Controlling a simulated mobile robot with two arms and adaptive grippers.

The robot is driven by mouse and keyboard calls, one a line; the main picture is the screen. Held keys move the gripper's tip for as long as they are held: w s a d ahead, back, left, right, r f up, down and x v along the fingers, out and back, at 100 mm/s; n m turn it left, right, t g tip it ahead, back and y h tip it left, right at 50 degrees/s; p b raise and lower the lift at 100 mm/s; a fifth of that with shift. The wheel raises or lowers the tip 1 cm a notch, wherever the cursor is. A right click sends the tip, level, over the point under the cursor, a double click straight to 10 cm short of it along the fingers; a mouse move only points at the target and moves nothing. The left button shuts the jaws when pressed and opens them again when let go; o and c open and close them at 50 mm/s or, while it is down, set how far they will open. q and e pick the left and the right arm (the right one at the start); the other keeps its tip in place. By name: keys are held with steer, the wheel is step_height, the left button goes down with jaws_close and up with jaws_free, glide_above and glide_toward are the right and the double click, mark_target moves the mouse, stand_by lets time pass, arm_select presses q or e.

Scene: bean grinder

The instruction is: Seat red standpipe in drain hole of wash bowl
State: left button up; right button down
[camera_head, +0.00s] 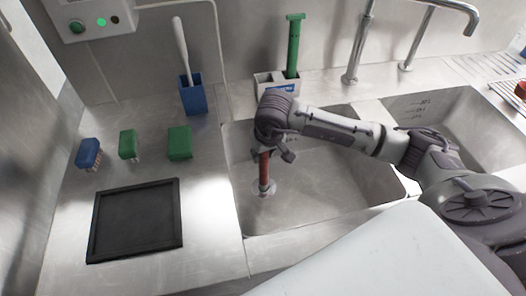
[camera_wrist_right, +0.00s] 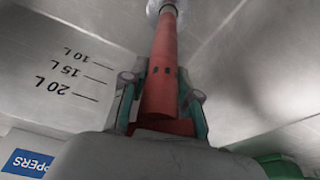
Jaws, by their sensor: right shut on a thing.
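The red standpipe (camera_head: 264,168) stands about upright in the left sink basin, the wash bowl (camera_head: 335,185). Its lower end is at the round metal drain hole (camera_head: 264,188); I cannot tell whether it sits inside or just on top. My right gripper (camera_head: 270,152) is shut around the upper part of the pipe. In the right wrist view the red pipe (camera_wrist_right: 164,65) runs between both fingers of the gripper (camera_wrist_right: 161,98), its far end at the pale drain ring (camera_wrist_right: 167,6). My left gripper is not in view.
A green pipe (camera_head: 294,48) stands in a white holder (camera_head: 265,86) behind the bowl. Taps (camera_head: 358,45) rise at the back right, above a second basin (camera_head: 460,115). A blue brush cup (camera_head: 193,97), sponges (camera_head: 180,142) and a black tray (camera_head: 136,220) are left.

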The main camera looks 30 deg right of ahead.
steer(key=shift+f, duration=0.15)
steer(key=c, duration=0.9)
jaws_free()
steer(key=shift+o, duration=0.2)
steer(key=b+v, duration=0.1)
steer(key=v, duration=1.1)
steer(key=shift+r, duration=0.25)
